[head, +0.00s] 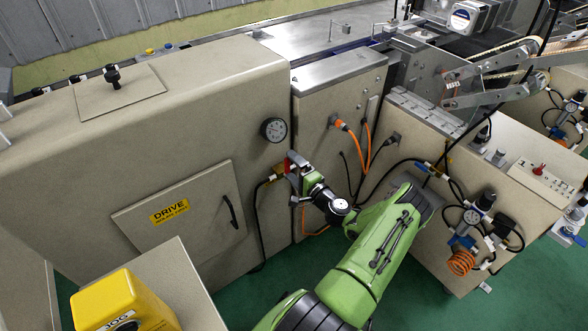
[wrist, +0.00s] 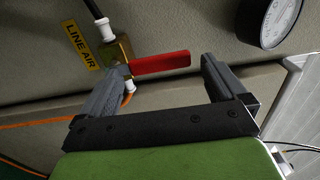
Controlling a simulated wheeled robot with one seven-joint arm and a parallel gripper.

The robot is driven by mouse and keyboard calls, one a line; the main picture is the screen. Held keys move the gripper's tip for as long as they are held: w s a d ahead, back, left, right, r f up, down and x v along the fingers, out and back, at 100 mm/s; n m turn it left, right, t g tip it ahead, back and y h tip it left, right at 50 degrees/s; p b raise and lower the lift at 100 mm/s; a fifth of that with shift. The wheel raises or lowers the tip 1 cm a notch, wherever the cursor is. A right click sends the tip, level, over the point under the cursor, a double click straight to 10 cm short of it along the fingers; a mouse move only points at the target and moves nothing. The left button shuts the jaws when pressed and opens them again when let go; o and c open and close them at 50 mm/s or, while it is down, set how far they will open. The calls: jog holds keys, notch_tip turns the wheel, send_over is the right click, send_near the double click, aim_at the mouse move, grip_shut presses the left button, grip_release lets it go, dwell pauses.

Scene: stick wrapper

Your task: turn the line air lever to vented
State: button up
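The red line air lever (wrist: 160,63) extends to the right from a brass valve (wrist: 117,52) in the wrist view, beside the yellow "LINE AIR" label (wrist: 82,47). My gripper (wrist: 160,78) is open and empty, its fingers spread either side of the lever. The left finger overlaps the lower part of the valve; the right finger stands beyond the lever's free end. I cannot tell whether either touches. In the head view my gripper (head: 292,172) is at the valve, and only a bit of the red lever (head: 288,164) shows; the rest is hidden.
A round gauge (head: 273,129) sits on the machine above the valve. Orange cables (head: 367,145) and black hoses hang just right of my gripper. The closed "DRIVE" door (head: 180,213) is to the left. A yellow box (head: 122,305) stands at the front left.

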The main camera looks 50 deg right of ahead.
jog(key=p+v, duration=0.3)
jog(key=v, duration=1.2)
jog(key=shift+s, duration=0.35)
jog(key=shift+s+a, duration=0.1)
jog(key=shift+a, duration=0.1)
